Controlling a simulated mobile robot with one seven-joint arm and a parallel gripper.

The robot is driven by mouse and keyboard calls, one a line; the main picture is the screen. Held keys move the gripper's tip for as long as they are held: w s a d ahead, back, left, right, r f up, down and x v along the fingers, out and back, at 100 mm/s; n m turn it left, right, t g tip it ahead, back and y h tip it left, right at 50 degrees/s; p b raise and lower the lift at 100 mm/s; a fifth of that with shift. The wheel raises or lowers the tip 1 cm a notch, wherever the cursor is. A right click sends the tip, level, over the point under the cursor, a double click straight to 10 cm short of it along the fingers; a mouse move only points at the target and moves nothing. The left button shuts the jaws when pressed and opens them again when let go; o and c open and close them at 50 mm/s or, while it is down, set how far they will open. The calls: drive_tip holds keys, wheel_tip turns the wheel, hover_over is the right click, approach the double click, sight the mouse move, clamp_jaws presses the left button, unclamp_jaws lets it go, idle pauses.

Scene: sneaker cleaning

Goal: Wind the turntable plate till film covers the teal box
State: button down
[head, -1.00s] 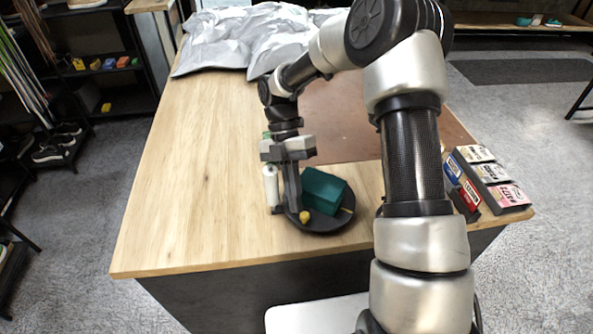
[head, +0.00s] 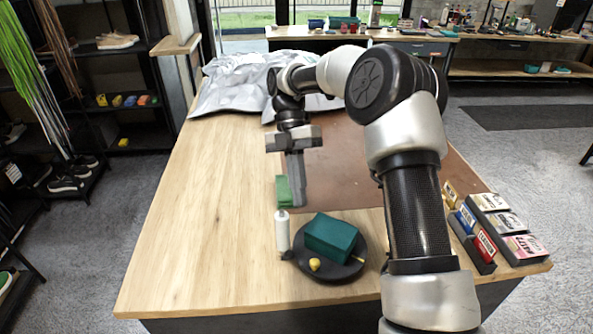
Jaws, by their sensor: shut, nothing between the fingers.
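The teal box (head: 331,237) sits on the round black turntable plate (head: 341,273) near the front of the wooden table. A yellow knob (head: 315,264) stands on the plate's front left edge, and a small pale peg shows at its right edge. A white film roll (head: 282,231) stands upright beside the plate on the left. I cannot make out any film on the box's visible faces. My gripper (head: 298,201) is shut and empty, pointing down behind the roll and the plate, apart from both. A green block (head: 283,191) is partly seen beside my fingers.
A brown mat (head: 345,180) lies behind the plate. Crumpled grey sheeting (head: 250,82) covers the table's far end. Racks of small boxes (head: 490,225) stand at the right edge. The table's left side is clear.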

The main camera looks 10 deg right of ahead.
drive_tip(key=v, duration=0.5)
drive_tip(key=s+a+r+m+t+h+p, duration=0.1)
drive_tip(key=s+a+r+m+t+h, duration=0.1)
drive_tip(key=s+a+r+m, duration=0.25)
drive_tip(key=m+t, duration=0.3)
drive_tip(key=m, duration=0.8)
hover_over(302, 265)
drive_tip(key=shift+h, duration=0.4)
wheel_tip(302, 265, down, 18)
drive_tip(key=shift+w+a+r+p, duration=0.15)
drive_tip(key=shift+p, duration=0.25)
drive_tip(key=shift+s+t, duration=0.2)
drive_tip(key=shift+t, duration=0.1)
